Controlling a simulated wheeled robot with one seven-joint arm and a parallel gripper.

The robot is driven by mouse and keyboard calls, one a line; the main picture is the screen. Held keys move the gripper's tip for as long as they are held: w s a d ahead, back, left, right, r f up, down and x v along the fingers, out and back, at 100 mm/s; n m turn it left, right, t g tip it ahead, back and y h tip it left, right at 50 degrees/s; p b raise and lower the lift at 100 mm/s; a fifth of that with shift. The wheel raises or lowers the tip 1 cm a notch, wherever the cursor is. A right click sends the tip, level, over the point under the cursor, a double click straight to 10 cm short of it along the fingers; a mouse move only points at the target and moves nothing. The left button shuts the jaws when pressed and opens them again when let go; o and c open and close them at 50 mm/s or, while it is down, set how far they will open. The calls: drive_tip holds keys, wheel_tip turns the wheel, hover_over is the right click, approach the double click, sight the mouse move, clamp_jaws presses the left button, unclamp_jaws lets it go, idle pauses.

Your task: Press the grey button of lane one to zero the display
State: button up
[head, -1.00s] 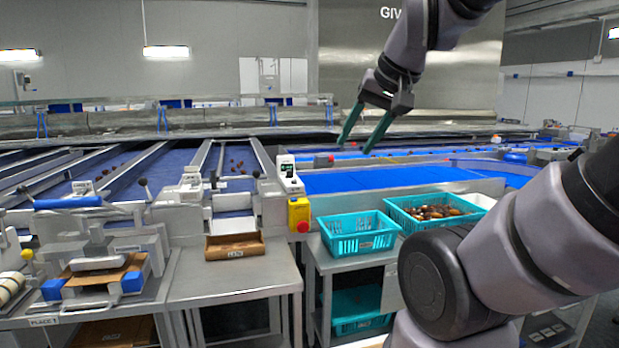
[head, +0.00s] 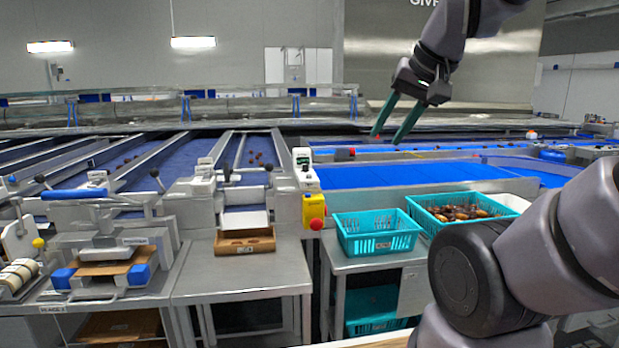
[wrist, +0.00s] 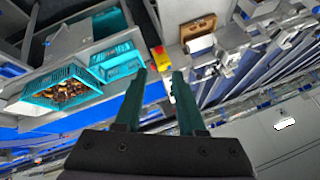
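A white control unit with a small green-lit display (head: 303,160) stands at the right end of the lanes, above a yellow box with a red button (head: 315,212). A grey button is too small to make out, and no lane number is readable. Smaller white units (head: 205,166) sit at the other lane heads. My gripper (head: 386,138) is open and empty, in the air to the right of the display unit and above the blue belt. In the wrist view, its two green fingers (wrist: 159,72) are apart, with the yellow box (wrist: 160,59) beyond their tips.
A steel table (head: 245,277) stands in front, with a cardboard tray (head: 245,243) at its back edge. Teal crates (head: 380,243) stand to the right, the farther one (head: 425,221) holding dates. A press-like fixture (head: 105,245) is at left. Space above the table is clear.

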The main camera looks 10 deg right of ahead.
clamp_jaws()
idle(1.5)
